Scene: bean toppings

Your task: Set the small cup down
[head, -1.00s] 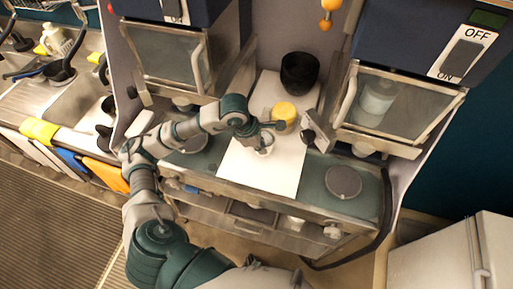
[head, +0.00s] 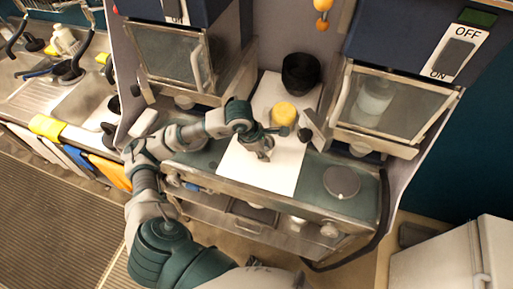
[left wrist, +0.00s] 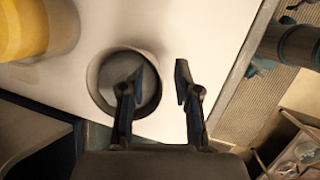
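The small cup (left wrist: 108,72) stands on a white board (head: 250,172) and appears in the left wrist view as a grey round rim seen from above. My left gripper (left wrist: 158,80) is open at the cup's rim. One finger is over or inside the cup's mouth and the other is outside its wall, with a visible gap. In the head view my left gripper (head: 265,146) is low over the board and largely hides the cup. My right gripper is not in view.
A yellow container (head: 284,113) stands just behind the cup, and a black bowl (head: 300,73) farther back. Dispensers with glass doors flank the board. A round grey plate (head: 341,181) lies to the right. The board's front part is clear.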

